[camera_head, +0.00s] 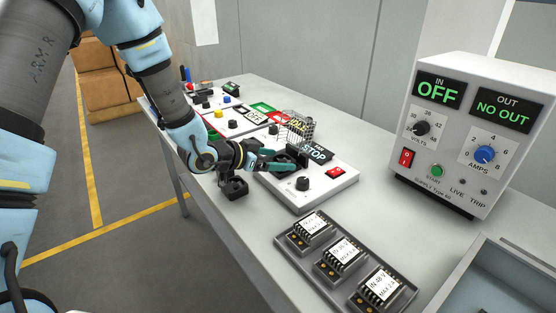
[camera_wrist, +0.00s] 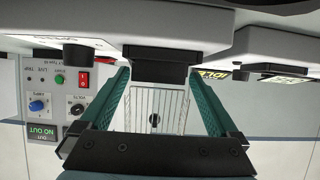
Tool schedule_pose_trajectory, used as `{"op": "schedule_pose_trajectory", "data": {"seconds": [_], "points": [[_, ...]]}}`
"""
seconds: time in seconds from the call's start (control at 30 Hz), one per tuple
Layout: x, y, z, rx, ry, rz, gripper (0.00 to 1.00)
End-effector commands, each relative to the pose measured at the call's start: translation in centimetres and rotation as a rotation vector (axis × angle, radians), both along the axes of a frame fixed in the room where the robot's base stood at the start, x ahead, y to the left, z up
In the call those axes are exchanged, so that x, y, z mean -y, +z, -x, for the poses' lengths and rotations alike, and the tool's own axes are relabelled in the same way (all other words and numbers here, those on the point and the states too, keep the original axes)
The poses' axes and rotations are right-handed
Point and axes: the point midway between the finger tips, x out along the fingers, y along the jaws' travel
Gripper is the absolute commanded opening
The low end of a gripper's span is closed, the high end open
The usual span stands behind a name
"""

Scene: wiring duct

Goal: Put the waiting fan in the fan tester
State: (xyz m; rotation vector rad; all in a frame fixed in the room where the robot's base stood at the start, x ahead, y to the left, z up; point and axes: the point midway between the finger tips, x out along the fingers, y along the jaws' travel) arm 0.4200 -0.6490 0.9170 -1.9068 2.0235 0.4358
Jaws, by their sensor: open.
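The fan tester (camera_head: 325,189) is a white box with a STOP display, a red switch and a black knob; a wire cage guard (camera_head: 297,127) stands at its far side. My gripper (camera_head: 281,160) reaches over the tester from the left, its teal fingers apart. A dark block, seemingly the fan (camera_head: 291,154), is at the fingertips on the tester top. In the upside-down wrist view, this black block (camera_wrist: 160,68) lies between the open fingers, with the cage (camera_wrist: 157,108) beyond. I cannot tell whether the fingers touch it or how fully it is seated.
A black piece (camera_head: 234,188) shows below my wrist near the table's front edge. A tray (camera_head: 328,285) of labelled modules lies in front. A power supply (camera_head: 470,130) reading OFF stands right, beside a grey bin (camera_head: 470,280). Control boxes (camera_head: 215,115) line the back.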

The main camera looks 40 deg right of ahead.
Motion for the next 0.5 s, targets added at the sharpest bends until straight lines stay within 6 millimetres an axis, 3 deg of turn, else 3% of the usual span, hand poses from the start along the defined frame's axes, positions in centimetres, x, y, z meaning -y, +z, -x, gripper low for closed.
{"op": "schedule_pose_trajectory", "data": {"seconds": [0.3,0.5], "points": [[-6.0,2.8,-0.6,0.002,0.007,0.001,1.0],[-8.9,4.3,-0.7,0.002,0.005,0.001,1.0]]}}
